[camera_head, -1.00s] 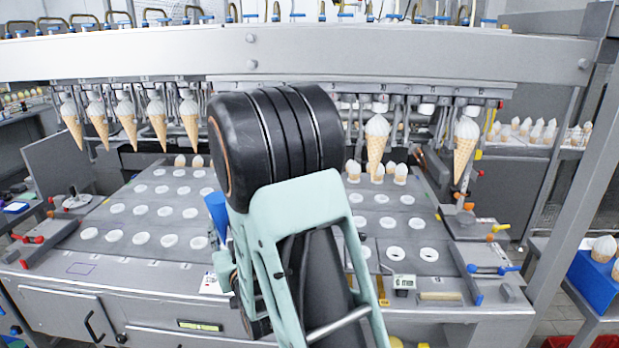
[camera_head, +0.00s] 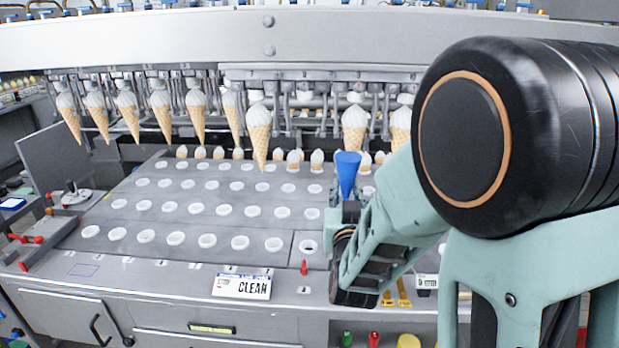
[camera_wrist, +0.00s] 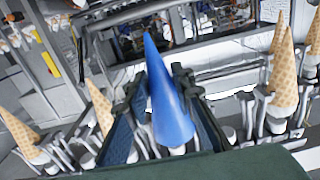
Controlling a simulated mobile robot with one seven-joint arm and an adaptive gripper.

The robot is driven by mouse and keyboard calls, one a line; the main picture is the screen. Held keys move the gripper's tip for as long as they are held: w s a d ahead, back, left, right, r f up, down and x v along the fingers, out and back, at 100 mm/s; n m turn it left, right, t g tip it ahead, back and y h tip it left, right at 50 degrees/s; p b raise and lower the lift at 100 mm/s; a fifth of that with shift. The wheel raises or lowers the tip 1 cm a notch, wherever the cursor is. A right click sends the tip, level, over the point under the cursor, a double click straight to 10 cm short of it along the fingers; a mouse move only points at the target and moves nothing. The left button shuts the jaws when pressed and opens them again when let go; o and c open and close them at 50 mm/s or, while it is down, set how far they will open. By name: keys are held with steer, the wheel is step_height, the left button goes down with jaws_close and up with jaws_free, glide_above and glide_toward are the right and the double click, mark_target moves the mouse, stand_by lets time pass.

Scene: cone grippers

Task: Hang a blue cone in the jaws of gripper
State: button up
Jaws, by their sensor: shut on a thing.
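The blue cone (camera_head: 347,172) is held point down, wide end up, in front of the hanging row in the head view. My gripper (camera_head: 347,208) is shut on it from below and the right. In the wrist view the blue cone (camera_wrist: 168,105) fills the middle, between the dark finger pads of my gripper (camera_wrist: 165,118). Metal jaws (camera_head: 300,115) hang above the table between filled cones; I see no cone in this stretch. The blue cone appears apart from them; its exact depth is unclear.
Several filled wafer cones (camera_head: 162,108) hang along the machine's row. Others (camera_head: 355,125) hang close behind the blue cone. Below is a grey table with white ring holes (camera_head: 208,240) and a CLEAN sign (camera_head: 242,287). My arm hides the right side.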

steer(key=s+a+r, duration=0.6)
steer(key=a, duration=0.4)
steer(key=shift+s+r, duration=0.2)
steer(key=shift+s, duration=0.1)
steer(key=shift+f, duration=0.1)
steer(key=w+b, duration=0.2)
steer(key=w, duration=0.4)
steer(key=shift+w+d, duration=0.2)
steer(key=shift+w, duration=0.05)
steer(key=shift+w+b, duration=0.15)
steer(key=shift+b, duration=0.15)
steer(key=shift+w+d+b, duration=0.1)
steer(key=shift+w+b, duration=0.25)
steer(key=shift+w, duration=1.25)
steer(key=shift+w, duration=0.15)
